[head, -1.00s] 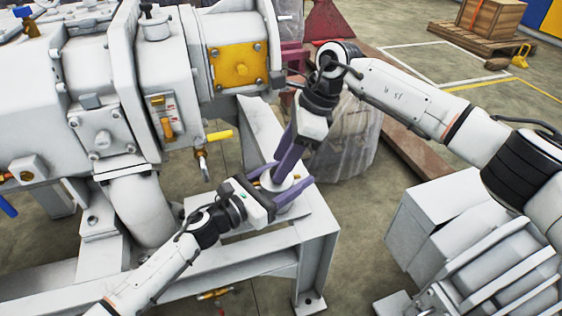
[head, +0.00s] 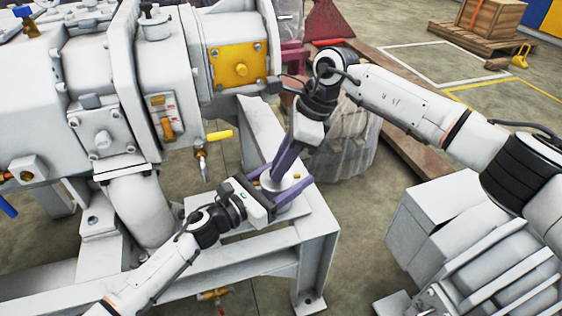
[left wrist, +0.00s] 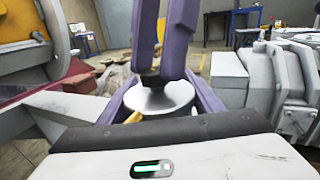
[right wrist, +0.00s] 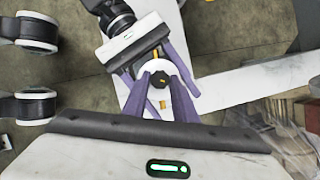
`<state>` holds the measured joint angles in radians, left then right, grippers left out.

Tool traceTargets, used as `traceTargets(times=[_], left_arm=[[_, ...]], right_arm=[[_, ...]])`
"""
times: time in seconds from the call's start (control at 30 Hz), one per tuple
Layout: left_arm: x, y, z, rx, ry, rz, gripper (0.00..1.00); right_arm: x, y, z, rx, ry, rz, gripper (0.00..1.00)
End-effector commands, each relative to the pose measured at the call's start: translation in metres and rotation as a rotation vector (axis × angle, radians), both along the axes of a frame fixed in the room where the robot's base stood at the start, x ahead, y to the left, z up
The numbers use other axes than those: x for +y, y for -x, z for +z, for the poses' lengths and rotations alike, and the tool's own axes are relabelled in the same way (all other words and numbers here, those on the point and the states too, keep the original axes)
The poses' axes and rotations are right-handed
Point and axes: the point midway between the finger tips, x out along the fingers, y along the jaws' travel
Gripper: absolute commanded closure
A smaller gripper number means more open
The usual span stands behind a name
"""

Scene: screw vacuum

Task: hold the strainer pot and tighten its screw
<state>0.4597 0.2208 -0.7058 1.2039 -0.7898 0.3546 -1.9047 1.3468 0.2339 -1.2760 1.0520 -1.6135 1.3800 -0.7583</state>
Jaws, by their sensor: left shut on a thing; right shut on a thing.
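The strainer pot (head: 291,194) is a pale round pot on the corner of the white steel frame. My left gripper (head: 288,186) reaches in from the left and is shut on the pot, one purple finger on each side. The pot's pale domed top also shows in the left wrist view (left wrist: 160,98). My right gripper (head: 278,178) comes down from above, its purple fingers close together on the small dark screw (left wrist: 150,79) at the middle of the top. The fingers hide most of the screw. The pot and fingers also show in the right wrist view (right wrist: 172,69).
The large white vacuum machine (head: 95,90) stands to the left, with a yellow-handled valve (head: 219,136) near the pot. The white frame (head: 316,232) carries the pot. A wrapped load (head: 350,145) stands close behind my right gripper.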

Motion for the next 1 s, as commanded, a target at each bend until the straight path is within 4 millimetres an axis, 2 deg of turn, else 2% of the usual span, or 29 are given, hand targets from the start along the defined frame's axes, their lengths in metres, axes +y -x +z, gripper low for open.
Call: traceTargets(times=[0.27, 1.0], left_arm=[[-0.0004, 0.0005, -0.0006, -0.001, -0.002, -0.001, 0.78], [-0.0004, 0.0006, -0.0009, 0.000, -0.003, -0.001, 0.78]], right_arm=[[-0.0002, 0.0015, 0.0009, -0.005, 0.000, -0.172, 0.97], [0.0050, 0.0068, 0.0021, -0.006, -0.002, -0.867, 0.97]])
